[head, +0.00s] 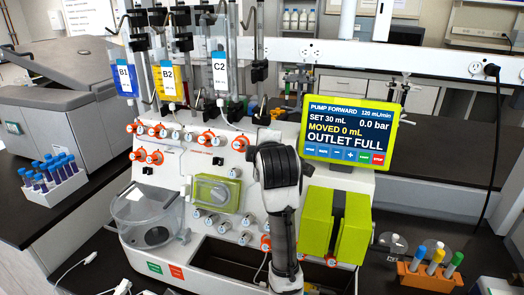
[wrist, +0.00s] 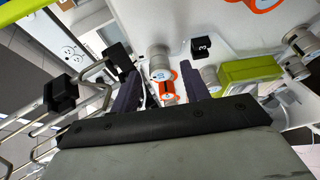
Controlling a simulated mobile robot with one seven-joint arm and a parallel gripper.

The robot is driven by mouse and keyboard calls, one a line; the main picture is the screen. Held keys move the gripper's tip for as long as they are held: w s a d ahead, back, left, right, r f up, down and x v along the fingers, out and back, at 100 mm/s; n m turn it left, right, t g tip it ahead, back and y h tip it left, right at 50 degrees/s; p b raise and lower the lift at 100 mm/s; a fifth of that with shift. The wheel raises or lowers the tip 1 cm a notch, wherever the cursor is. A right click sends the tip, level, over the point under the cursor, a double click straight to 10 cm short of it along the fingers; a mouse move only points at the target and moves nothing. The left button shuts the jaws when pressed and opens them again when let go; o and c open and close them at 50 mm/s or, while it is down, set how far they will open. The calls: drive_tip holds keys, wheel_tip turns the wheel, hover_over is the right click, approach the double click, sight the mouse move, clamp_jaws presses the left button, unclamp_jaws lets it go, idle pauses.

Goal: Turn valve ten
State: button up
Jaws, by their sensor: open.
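My gripper (wrist: 158,88) is open in the wrist view, with its two dark fingers apart. Between and just beyond the fingers is a small valve knob (wrist: 162,74) with orange parts; I cannot tell whether the fingers touch it. Its small mark is too blurred to read surely, so I cannot confirm it is valve ten. In the head view my black and white arm hides the fingers and part of the white machine panel (head: 232,238). Several orange and white valves show there, including a row at the upper left (head: 163,131); their numbers are too small to read.
A green-framed screen (head: 350,134) reads "OUTLET FULL". A lime green block (head: 353,228) stands right of my arm, and a clear round vessel (head: 146,216) at the left. In the wrist view, metal rods with black clamps (wrist: 60,93) are close at the left.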

drive_tip(key=v, duration=1.3)
drive_tip(key=shift+f, duration=0.15)
